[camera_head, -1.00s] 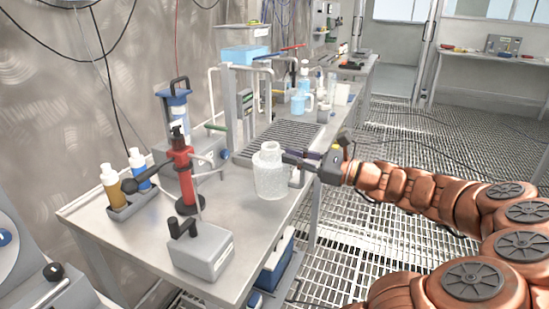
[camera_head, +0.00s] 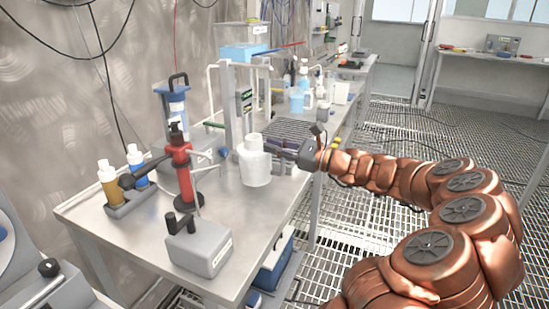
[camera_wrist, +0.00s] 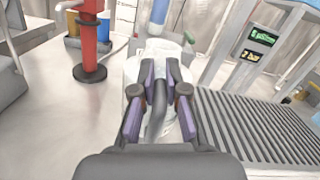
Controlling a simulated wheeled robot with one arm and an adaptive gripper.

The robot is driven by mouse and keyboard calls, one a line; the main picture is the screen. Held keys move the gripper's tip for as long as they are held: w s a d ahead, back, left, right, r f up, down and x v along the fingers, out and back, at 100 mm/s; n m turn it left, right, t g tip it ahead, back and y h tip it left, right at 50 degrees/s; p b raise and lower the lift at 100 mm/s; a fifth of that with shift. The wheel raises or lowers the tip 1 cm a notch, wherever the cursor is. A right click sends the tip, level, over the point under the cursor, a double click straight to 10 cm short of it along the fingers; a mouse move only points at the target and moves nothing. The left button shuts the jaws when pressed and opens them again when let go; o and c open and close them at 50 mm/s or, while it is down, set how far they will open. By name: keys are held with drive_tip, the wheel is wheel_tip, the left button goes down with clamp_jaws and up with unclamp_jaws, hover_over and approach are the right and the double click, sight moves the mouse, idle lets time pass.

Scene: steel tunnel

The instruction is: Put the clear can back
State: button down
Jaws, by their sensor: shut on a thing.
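The clear can (camera_head: 256,167) is a whitish, see-through bottle with a narrower neck, upright over the steel bench top in the head view. My gripper (camera_head: 277,148) reaches it from the right and is shut on it near the neck. In the wrist view the fingers (camera_wrist: 160,75) close on the can (camera_wrist: 134,82), and they hide much of it. I cannot tell whether the can's base touches the bench. A small tray (camera_head: 131,203) at the bench's left holds an amber bottle (camera_head: 109,186) and a white-and-blue bottle (camera_head: 137,167).
A red stand (camera_head: 182,168) and a grey box with a knob (camera_head: 199,246) stand left of the can. A ribbed grate (camera_head: 288,130) and a grey frame with a display (camera_head: 240,103) are behind it. The front bench top (camera_head: 135,238) has clear room.

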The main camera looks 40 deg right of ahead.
wheel_tip(320, 180, down, 2)
drive_tip(key=shift+f+b, duration=0.25)
drive_tip(key=shift+b, duration=0.7)
drive_tip(key=shift+r, duration=0.1)
drive_tip(key=c, duration=1.2)
unclamp_jaws()
drive_tip(key=shift+s, duration=0.1)
drive_tip(key=r+p+v, duration=0.1)
drive_tip(key=v, duration=1)
drive_tip(key=shift+s+d+f, duration=0.3)
drive_tip(key=shift+s+f, duration=0.05)
drive_tip(key=shift+f, duration=0.1)
